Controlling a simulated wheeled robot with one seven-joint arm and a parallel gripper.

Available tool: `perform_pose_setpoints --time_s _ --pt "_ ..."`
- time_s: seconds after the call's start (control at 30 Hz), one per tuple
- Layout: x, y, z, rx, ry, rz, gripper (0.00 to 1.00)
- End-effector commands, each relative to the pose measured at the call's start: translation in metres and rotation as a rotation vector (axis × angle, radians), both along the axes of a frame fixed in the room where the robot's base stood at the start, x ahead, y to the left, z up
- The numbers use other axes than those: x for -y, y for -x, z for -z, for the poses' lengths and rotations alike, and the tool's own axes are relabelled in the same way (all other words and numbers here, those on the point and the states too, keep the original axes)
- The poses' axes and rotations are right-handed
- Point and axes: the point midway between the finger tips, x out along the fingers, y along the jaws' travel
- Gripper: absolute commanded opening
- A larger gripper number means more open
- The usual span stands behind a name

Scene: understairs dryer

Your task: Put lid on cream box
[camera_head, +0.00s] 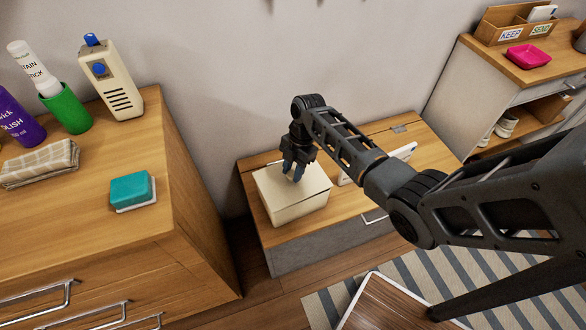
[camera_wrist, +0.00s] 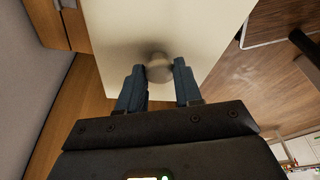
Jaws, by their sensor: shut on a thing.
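The cream box (camera_head: 298,211) stands on the low wooden cabinet by the wall. Its cream lid (camera_head: 309,187) lies over the top of the box; from here I cannot tell whether it is fully seated. My gripper (camera_head: 295,171) is above the lid, pointing down, with its fingers at the lid's middle. In the wrist view the lid (camera_wrist: 205,30) fills the upper middle, and my gripper (camera_wrist: 159,72) is shut on its round knob (camera_wrist: 159,68). The fingers hide part of the knob.
The low cabinet top (camera_head: 362,197) has bare wood right of the box, with a white item (camera_head: 403,152) behind my arm. A taller dresser (camera_head: 120,225) at left holds a teal sponge (camera_head: 131,189), a folded cloth (camera_head: 40,163) and bottles. A wood-topped tray (camera_head: 385,305) is at the front.

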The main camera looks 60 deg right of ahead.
Motion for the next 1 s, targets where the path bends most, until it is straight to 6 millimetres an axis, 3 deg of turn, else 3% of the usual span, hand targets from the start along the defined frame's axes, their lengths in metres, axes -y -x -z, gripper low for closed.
perform_pose_setpoints --time_s 1.0 --pt "0.0006 -0.0001 -0.0012 0.001 0.000 0.034 0.03"
